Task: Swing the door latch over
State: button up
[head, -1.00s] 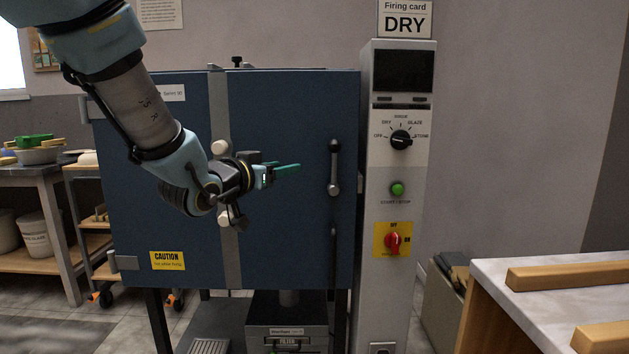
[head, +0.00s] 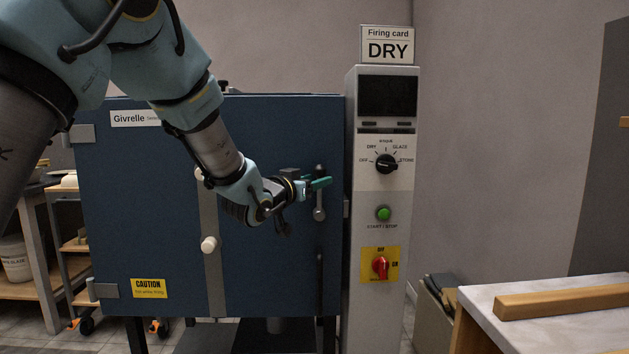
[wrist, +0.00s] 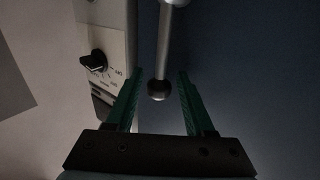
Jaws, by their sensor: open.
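The door latch (head: 319,205) is a short metal lever with a round knob, upright near the right edge of the blue kiln door (head: 150,230). My gripper (head: 328,182) is at the upper part of the latch in the head view, its green fingers pointing right and partly covering the lever. In the wrist view the open green fingers (wrist: 155,92) lie on either side of the latch's knob (wrist: 159,90), with gaps on both sides. The lever's shaft runs up from the knob to the top of that view. I cannot tell any contact.
The grey control column (head: 383,225) stands close to the right of the door, with a black dial (head: 387,163), green button (head: 383,213) and red switch (head: 380,267). A worktable (head: 560,300) is at the lower right. A cart (head: 75,250) stands at the left.

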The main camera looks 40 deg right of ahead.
jog(key=c, duration=0.8)
grip_shut()
